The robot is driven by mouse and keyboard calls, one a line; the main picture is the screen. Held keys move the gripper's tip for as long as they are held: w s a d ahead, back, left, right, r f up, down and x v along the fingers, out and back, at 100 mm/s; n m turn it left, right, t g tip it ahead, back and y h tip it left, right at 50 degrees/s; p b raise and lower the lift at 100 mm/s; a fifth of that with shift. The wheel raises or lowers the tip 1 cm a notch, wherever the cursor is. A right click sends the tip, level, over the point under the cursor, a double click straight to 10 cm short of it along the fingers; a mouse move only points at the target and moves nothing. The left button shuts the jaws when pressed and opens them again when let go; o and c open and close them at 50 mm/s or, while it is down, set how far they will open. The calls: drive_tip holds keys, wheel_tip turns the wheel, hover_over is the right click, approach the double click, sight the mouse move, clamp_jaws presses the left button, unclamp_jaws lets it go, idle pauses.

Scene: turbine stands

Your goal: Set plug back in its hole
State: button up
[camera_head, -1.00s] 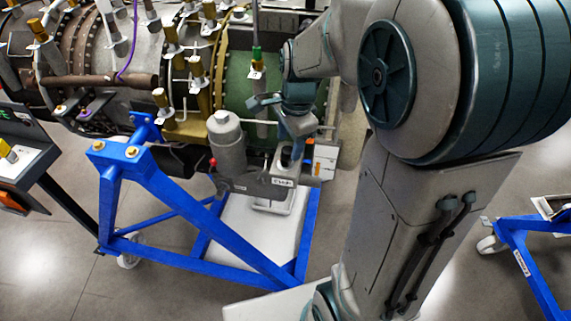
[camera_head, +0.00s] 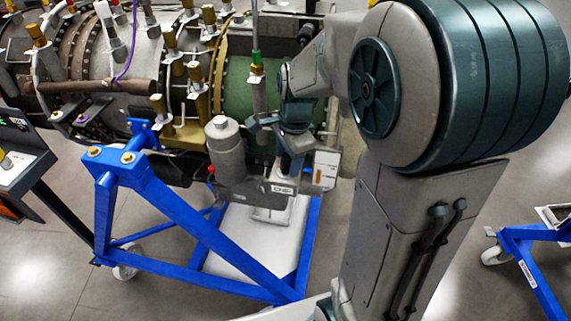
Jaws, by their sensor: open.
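My gripper (camera_head: 263,122) is open beside the green section of the turbine (camera_head: 238,88), at the end of my arm in the middle of the picture. A thin upright probe with a green and brass fitting (camera_head: 256,68) stands close to the gripper on the green section. I cannot tell whether the gripper touches it. I cannot pick out the plug or its hole for certain; my arm hides part of the turbine's right end. Several brass-capped fittings (camera_head: 196,75) stand along the casing to the left.
A blue wheeled stand (camera_head: 150,180) holds the turbine, with a white base panel (camera_head: 245,245) below. A grey cylinder (camera_head: 226,150) stands near my gripper. A console (camera_head: 22,165) is at the left edge, another blue stand (camera_head: 525,245) at the right. Grey floor (camera_head: 50,260) lies open at front left.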

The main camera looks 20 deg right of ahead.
clamp_jaws()
drive_tip(key=shift+r, duration=0.15)
drive_tip(key=shift+r+p, duration=0.35)
drive_tip(key=shift+p, duration=0.05)
drive_tip(key=shift+r, duration=0.25)
drive_tip(key=shift+s+d+r+p, duration=0.15)
drive_tip(key=shift+r+p, duration=0.9)
drive_tip(key=shift+r, duration=0.1)
drive_tip(key=shift+s+d+r+p, duration=0.1)
drive_tip(key=shift+r+p, duration=0.9)
drive_tip(key=shift+r, duration=0.15)
drive_tip(key=shift+f, duration=0.1)
